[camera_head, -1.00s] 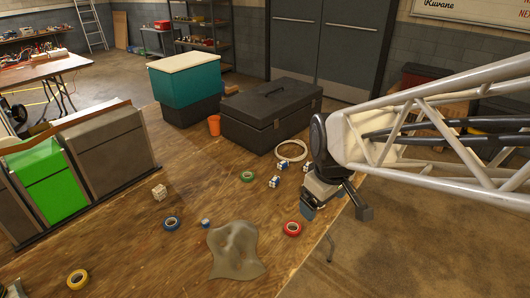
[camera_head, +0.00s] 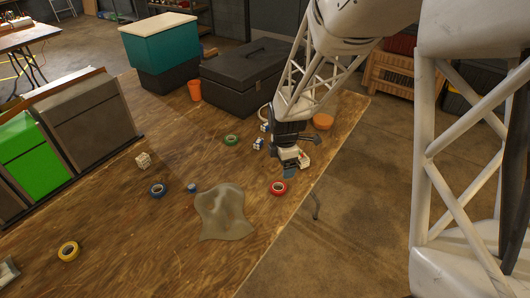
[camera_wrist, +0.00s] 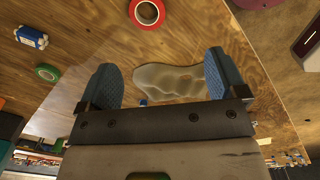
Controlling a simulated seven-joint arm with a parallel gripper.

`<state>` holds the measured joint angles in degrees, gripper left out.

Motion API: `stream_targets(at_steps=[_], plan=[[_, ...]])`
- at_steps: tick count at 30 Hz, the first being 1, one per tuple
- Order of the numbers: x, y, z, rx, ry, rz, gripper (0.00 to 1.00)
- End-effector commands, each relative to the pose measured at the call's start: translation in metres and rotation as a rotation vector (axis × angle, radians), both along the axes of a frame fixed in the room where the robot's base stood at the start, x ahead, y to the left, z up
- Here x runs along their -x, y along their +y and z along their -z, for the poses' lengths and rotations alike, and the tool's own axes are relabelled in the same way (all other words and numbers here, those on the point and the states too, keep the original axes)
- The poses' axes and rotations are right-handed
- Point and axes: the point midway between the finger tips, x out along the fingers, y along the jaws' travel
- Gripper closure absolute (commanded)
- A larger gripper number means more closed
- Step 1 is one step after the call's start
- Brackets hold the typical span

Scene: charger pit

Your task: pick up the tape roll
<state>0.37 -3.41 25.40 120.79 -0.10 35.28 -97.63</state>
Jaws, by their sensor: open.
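Several tape rolls lie flat on the wooden table, and the task does not say which one is meant. The red roll (camera_head: 278,188) is near the right edge, the green roll (camera_head: 231,140) farther back. The blue roll (camera_head: 157,190) is at the middle left, the yellow roll (camera_head: 68,251) at the front left. My gripper (camera_head: 290,172) is open and empty, above the table just behind the red roll. In the wrist view its blue fingertips (camera_wrist: 158,80) are spread apart; the red roll (camera_wrist: 147,13) is at the top and the green roll (camera_wrist: 47,72) at the left.
A crumpled grey-green cloth (camera_head: 224,212) lies left of the red roll. Small blue-white blocks (camera_head: 259,143) lie near my gripper. A black toolbox (camera_head: 250,75), an orange cup (camera_head: 194,90) and a teal cooler (camera_head: 160,45) stand at the back. The front middle of the table is clear.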

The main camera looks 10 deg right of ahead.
Motion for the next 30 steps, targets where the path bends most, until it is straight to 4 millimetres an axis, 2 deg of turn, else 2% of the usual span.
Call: stream_targets(at_steps=[3,9,13,25,30], plan=[[-0.013,0.000,0.029,0.002,0.018,-0.120,0.09],[-0.026,0.000,0.059,0.004,0.031,-0.258,0.09],[-0.029,0.000,0.066,0.004,0.033,-0.292,0.09],[-0.029,0.000,0.069,0.004,0.034,-0.297,0.09],[-0.029,0.000,0.080,0.003,0.035,-0.296,0.09]])
